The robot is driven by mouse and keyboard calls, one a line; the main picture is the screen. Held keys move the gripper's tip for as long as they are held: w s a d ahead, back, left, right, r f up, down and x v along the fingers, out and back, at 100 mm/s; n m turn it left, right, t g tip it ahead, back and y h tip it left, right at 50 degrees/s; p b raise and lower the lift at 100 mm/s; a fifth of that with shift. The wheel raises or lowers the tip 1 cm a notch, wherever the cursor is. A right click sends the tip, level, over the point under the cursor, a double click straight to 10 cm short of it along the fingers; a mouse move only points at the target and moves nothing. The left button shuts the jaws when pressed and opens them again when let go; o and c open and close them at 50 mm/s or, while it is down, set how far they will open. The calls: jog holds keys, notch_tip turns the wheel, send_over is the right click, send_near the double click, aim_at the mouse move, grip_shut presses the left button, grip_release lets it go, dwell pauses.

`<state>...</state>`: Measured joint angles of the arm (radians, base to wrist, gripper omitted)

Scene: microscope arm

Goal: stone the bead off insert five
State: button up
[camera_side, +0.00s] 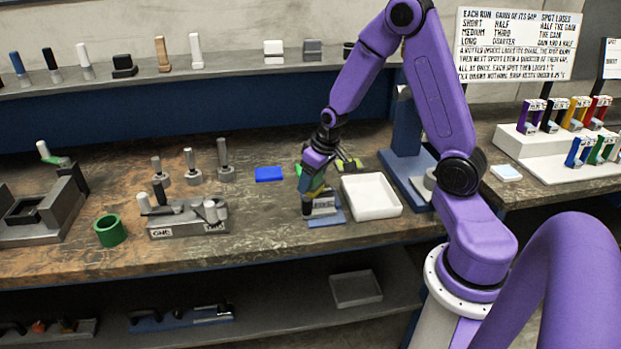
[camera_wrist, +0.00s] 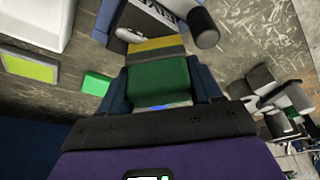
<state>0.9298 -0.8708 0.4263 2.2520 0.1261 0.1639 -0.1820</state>
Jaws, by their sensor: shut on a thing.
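My gripper (camera_side: 311,184) points down over a small grey fixture (camera_side: 325,207) on a blue plate, right of the bench's middle. In the wrist view its blue fingers (camera_wrist: 158,82) are shut on a green block (camera_wrist: 158,84) with a yellow band at its far end. The band lies close to the lettered fixture (camera_wrist: 150,20); I cannot tell if they touch. A dark cylinder (camera_wrist: 203,27) stands beside it. I cannot make out a bead or an insert number. Coloured inserts (camera_side: 576,112) stand in white racks at the right.
A white tray (camera_side: 371,196) stands close right of the gripper. A blue pad (camera_side: 269,174) lies to its left. Further left are a grey clamp fixture (camera_side: 187,219), a green ring (camera_side: 110,231) and several upright posts. Bench between pad and clamp fixture is clear.

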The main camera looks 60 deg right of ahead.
jog(key=shift+s+d, duration=1.65)
jog(key=shift+s, duration=0.2)
jog(key=r, duration=0.2)
jog(key=shift+d+r, duration=0.2)
jog(key=shift+r, duration=2.95)
